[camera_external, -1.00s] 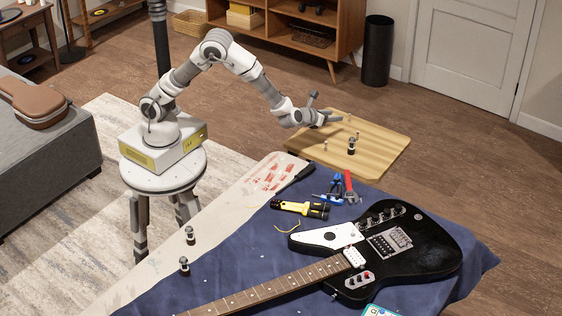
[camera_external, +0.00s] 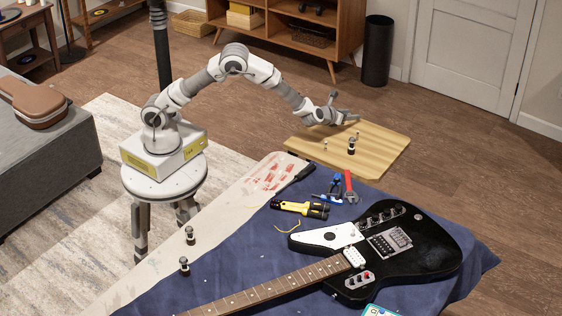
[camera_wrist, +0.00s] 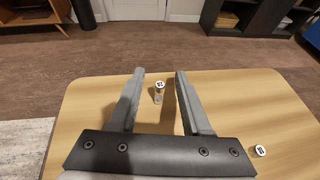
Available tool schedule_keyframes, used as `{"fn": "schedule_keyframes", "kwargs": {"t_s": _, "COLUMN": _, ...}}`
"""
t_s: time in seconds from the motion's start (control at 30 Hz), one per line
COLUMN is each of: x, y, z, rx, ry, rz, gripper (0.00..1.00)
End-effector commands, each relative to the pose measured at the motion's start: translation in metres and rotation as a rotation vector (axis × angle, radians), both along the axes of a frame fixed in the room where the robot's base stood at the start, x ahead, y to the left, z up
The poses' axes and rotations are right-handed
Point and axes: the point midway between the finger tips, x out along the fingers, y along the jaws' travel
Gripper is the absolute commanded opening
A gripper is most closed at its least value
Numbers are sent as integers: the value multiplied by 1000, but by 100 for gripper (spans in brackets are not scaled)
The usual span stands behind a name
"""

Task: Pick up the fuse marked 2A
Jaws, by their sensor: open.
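My gripper (camera_external: 350,117) is open over the wooden table (camera_external: 382,158). In the wrist view, my gripper's fingers (camera_wrist: 160,74) stand on either side of a small upright fuse (camera_wrist: 159,94) with a white top. Its dark mark is too small to read surely. It sits between the fingers, with gaps on both sides. A second white-topped fuse (camera_wrist: 260,151) stands to the right, outside the fingers; its mark is also unclear. In the external view, a small pale fuse (camera_external: 325,146) and a larger dark-bodied piece (camera_external: 351,147) stand on the table.
The wooden table's right side is mostly clear.

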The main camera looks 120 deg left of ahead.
Motion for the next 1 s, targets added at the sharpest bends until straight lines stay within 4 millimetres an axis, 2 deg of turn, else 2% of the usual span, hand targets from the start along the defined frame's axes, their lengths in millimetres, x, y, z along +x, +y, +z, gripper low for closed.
{"fn": "schedule_keyframes", "kwargs": {"t_s": 0.13, "x": 0, "y": 0, "z": 0, "rx": 0, "ry": 0, "rz": 0, "gripper": 46}}
{"fn": "schedule_keyframes", "kwargs": {"t_s": 0.4, "x": 0, "y": -1, "z": 0, "rx": 0, "ry": 0, "rz": 0, "gripper": 0}}
{"fn": "schedule_keyframes", "kwargs": {"t_s": 0.83, "x": 0, "y": -1, "z": 1, "rx": 0, "ry": 0, "rz": 0, "gripper": 0}}
{"fn": "schedule_keyframes", "kwargs": {"t_s": 1.0, "x": 0, "y": -1, "z": 10, "rx": 1, "ry": -1, "rz": 0, "gripper": 0}}
